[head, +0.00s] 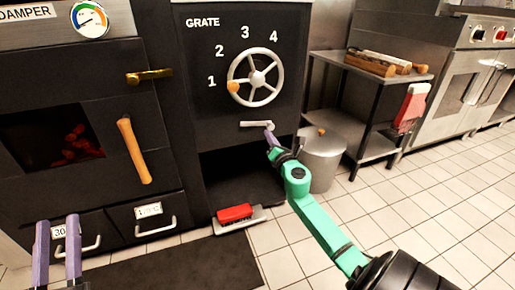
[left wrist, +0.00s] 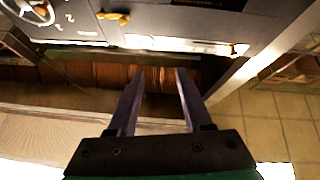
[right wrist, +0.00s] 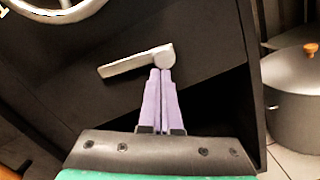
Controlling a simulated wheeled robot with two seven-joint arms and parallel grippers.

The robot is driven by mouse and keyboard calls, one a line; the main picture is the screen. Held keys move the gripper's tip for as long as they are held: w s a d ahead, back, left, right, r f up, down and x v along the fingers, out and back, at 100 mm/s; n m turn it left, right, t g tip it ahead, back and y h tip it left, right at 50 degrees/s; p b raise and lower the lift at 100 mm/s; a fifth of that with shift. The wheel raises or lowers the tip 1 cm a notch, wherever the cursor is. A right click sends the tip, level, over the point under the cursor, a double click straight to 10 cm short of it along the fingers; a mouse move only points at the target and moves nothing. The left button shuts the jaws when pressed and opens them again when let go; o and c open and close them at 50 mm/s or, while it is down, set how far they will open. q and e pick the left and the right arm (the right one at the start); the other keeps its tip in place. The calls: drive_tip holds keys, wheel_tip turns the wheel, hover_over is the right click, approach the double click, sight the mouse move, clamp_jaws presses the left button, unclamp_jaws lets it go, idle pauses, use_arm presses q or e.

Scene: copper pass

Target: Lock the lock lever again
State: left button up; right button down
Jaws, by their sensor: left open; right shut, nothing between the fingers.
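A small pale grey lever (head: 255,124), likely the lock lever, sits on the dark front below the grate wheel. In the right wrist view the lever (right wrist: 138,63) has its round pivot at the right and its arm points left, sloping slightly down. My right gripper (head: 268,133) is shut and empty. Its fingertips (right wrist: 161,72) are right below the pivot end; I cannot tell whether they touch it. My left gripper (head: 58,222) is open and empty at the lower left, away from the lever; its fingers (left wrist: 158,74) also show in the left wrist view.
The spoked grate wheel (head: 256,79) with its orange knob is above the lever, beside numbers 1 to 4. Below is an open dark bay, with a red-topped brush (head: 236,213) in front. A grey pot (head: 322,158) stands close at right. A brass latch (head: 150,75) is at left.

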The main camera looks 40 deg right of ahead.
use_arm(q)
drive_tip(key=shift+n+g+y, duration=0.3)
drive_tip(key=shift+g, duration=0.4)
drive_tip(key=shift+d+f, duration=0.15)
drive_tip(key=shift+f, duration=1.15)
drive_tip(key=shift+d+f, duration=0.15)
drive_tip(key=shift+f, duration=1.15)
use_arm(e)
drive_tip(key=shift+d+r+n, duration=0.15)
drive_tip(key=shift+r+n, duration=0.4)
drive_tip(key=shift+n, duration=0.35)
drive_tip(key=shift+f, duration=0.1)
